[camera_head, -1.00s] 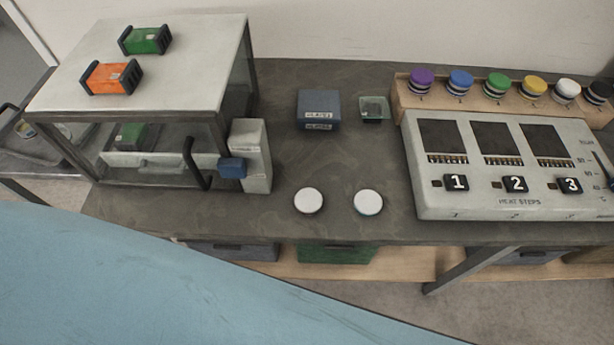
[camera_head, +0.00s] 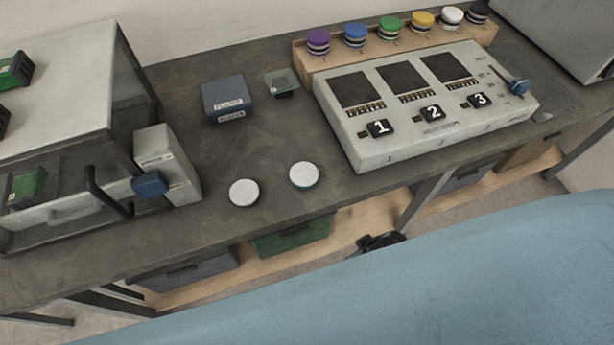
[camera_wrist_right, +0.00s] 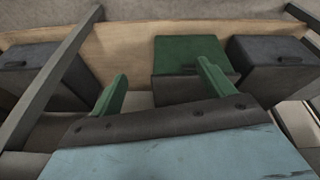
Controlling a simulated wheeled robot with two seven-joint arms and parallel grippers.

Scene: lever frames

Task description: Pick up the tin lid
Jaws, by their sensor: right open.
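Two round white-topped pieces lie side by side near the front edge of the bench in the head view. The left one (camera_head: 243,192) looks plain white; the right one (camera_head: 304,174) shows a teal rim below its white top. I cannot tell which is the tin lid or whether each is a lid alone or a lidded tin. My right gripper (camera_wrist_right: 160,88) is open and empty in the right wrist view, its green fingers apart, facing the bins under the bench. My left gripper is not in view.
A heat-step panel (camera_head: 408,144) with numbered keys stands right of the white pieces, with coloured knobs behind it. A glass-sided cabinet (camera_head: 62,65) stands left. A dark blue box (camera_head: 222,97) sits behind. A green bin (camera_wrist_right: 190,50) is under the bench.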

